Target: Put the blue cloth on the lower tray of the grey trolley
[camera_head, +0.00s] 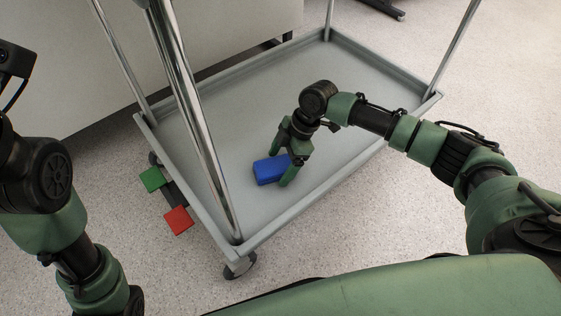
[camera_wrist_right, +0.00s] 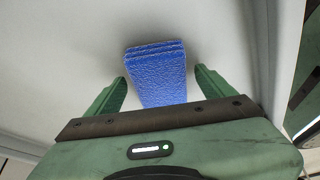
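The blue cloth (camera_head: 268,171) is a folded, block-like pad lying on the lower tray (camera_head: 345,75) of the grey trolley, towards its near left part. My right gripper (camera_head: 283,164) reaches down over the tray, at the cloth's right end. In the right wrist view the cloth (camera_wrist_right: 158,75) lies between the two green fingers, with a gap on each side, so the gripper (camera_wrist_right: 160,88) is open and not holding it. The cloth appears to rest on the tray surface. My left arm shows at the left edge, but its gripper is out of view.
The trolley's metal posts (camera_head: 190,110) rise from the tray corners, one crossing close on the left. A raised rim (camera_head: 300,215) runs round the tray. Green (camera_head: 152,179) and red (camera_head: 178,220) pedals sit outside its left side. A pale cabinet (camera_head: 80,60) stands behind left.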

